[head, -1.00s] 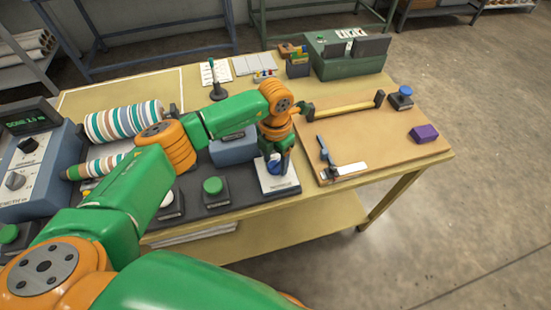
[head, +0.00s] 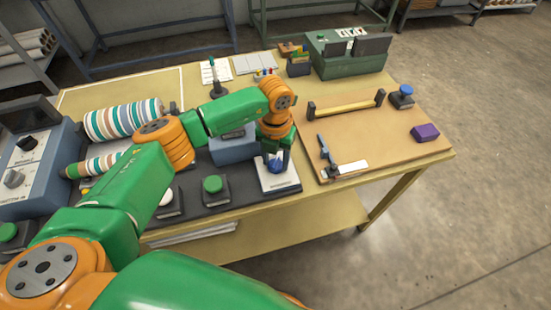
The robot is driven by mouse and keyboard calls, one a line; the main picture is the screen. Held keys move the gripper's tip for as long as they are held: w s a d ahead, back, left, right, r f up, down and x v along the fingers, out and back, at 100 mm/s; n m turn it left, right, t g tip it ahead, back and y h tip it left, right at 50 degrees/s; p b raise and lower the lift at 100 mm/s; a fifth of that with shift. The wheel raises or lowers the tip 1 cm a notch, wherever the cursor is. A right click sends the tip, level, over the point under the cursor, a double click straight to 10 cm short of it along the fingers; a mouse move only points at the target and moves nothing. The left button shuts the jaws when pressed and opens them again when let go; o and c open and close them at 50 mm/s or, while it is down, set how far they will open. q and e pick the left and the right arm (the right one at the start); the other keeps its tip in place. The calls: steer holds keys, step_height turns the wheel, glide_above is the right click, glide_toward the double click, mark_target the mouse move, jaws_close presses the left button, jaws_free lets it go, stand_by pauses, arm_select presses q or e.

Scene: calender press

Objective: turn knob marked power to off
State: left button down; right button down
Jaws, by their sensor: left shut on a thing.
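A blue knob (head: 275,166) sits on a white plate (head: 285,186) at the front edge of the bench, right of the green button. The plate's label is too small to read. My left gripper (head: 276,163) points down over the knob, shut on it with a finger on either side. The fingers partly hide the knob, so its pointer cannot be made out. My right gripper is out of view.
A green button (head: 213,185) stands left of the plate. A grey console (head: 40,165) with knobs and a dark display (head: 28,112) is at the far left, beside striped rollers (head: 124,120). A tan board (head: 370,150) holds a yellow-barred handle (head: 345,103) and a purple block (head: 425,131).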

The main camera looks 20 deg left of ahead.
mark_target(276, 162)
arm_select(q)
steer(key=n, duration=0.3)
steer(key=shift+n, duration=2)
steer(key=shift+c, duration=1.5)
jaws_free()
step_height(276, 162, up, 6)
steer(key=shift+r+b, duration=0.2)
steer(key=shift+b, duration=0.75)
steer(key=shift+r, duration=0.4)
